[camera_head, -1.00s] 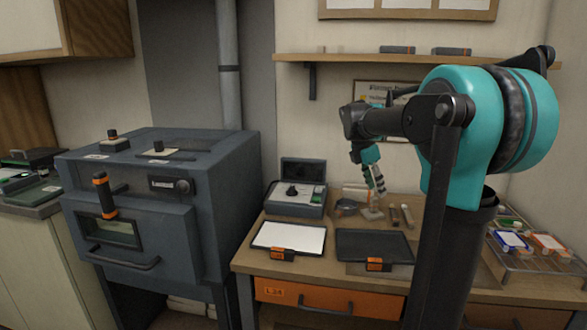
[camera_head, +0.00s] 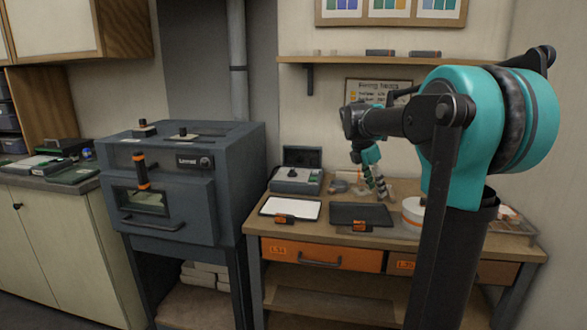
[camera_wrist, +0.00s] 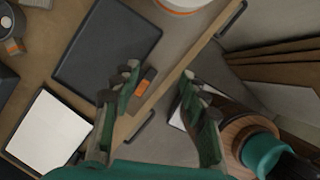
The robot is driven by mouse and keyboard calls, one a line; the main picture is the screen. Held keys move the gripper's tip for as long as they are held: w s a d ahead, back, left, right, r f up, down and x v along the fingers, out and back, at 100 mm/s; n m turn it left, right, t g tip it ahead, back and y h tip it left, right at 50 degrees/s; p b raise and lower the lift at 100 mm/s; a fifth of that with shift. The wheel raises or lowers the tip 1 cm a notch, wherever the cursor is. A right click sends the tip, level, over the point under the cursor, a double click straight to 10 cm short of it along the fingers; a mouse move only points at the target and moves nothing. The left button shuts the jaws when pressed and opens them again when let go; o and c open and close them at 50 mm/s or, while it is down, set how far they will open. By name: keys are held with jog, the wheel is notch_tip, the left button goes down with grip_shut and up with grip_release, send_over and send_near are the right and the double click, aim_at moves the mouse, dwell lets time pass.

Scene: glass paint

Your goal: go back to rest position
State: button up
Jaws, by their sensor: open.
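My gripper (camera_head: 378,184) hangs over the workbench in the head view, above and behind the dark tray. In the wrist view my gripper (camera_wrist: 160,85) has its two fingers spread wide apart with nothing between them. The dark tray (camera_head: 362,213) with an orange-marked clip lies on the bench; it also shows in the wrist view (camera_wrist: 107,50). My arm is bent at the right of the head view and hides part of the bench.
A white sheet (camera_head: 290,208) lies left of the dark tray. A grey device (camera_head: 297,179) stands behind it. A white round container (camera_head: 412,214) stands right of the tray, partly behind my arm. A dark kiln-like box (camera_head: 180,185) stands left of the bench (camera_head: 255,222).

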jog(key=s+a+f+m+t+y, duration=0.1)
jog(key=s+a+f+m+y, duration=0.1)
jog(key=s+f+m, duration=0.8)
jog(key=s+a+f+m+t+y, duration=0.2)
jog(key=s+a+f+m, duration=0.3)
jog(key=s+f+m, duration=0.6)
jog(key=s+f, duration=0.4)
jog(key=s, duration=0.1)
